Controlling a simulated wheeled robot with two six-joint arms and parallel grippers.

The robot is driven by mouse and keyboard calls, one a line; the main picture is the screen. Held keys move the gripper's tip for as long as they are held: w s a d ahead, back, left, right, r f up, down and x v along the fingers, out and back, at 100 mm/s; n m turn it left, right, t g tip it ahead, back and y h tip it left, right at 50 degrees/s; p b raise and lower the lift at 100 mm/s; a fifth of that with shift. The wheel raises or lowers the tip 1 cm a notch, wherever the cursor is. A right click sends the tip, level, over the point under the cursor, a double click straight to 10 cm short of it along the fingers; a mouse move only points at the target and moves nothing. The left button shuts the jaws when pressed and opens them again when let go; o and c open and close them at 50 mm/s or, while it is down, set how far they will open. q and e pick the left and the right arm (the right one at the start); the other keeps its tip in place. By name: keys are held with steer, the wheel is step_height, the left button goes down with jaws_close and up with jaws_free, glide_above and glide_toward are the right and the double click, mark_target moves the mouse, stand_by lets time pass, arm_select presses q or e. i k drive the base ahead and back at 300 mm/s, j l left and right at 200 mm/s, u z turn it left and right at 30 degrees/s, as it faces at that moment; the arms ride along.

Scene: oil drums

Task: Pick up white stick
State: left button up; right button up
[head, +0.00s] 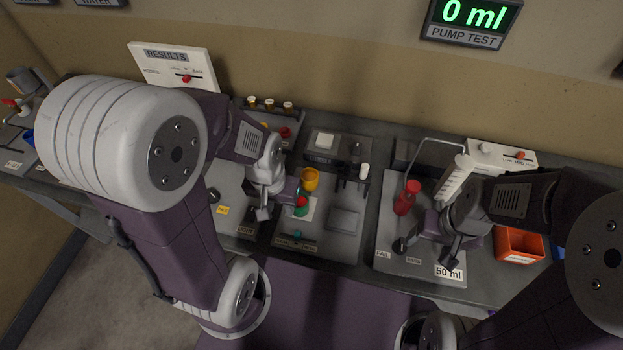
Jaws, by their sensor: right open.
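A small white upright piece (364,171), which may be the white stick, stands in a dark holder at the right of the middle tray. Only its top shows clearly. My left gripper (281,205) is left of it, low over the left edge of the middle tray, beside a red and green item (301,206). Its fingers look apart, with nothing seen between them. My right gripper (425,252) is open and empty over the front of the right tray, below and right of the white piece.
A yellow cup (310,180) stands between my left gripper and the holder. A grey block (343,221) lies below the holder.

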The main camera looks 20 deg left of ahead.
mark_target(365, 167)
steer(key=k+j, duration=0.1)
steer(key=j, duration=1.1)
steer(key=k+j+z, duration=0.1)
steer(key=j, duration=0.45)
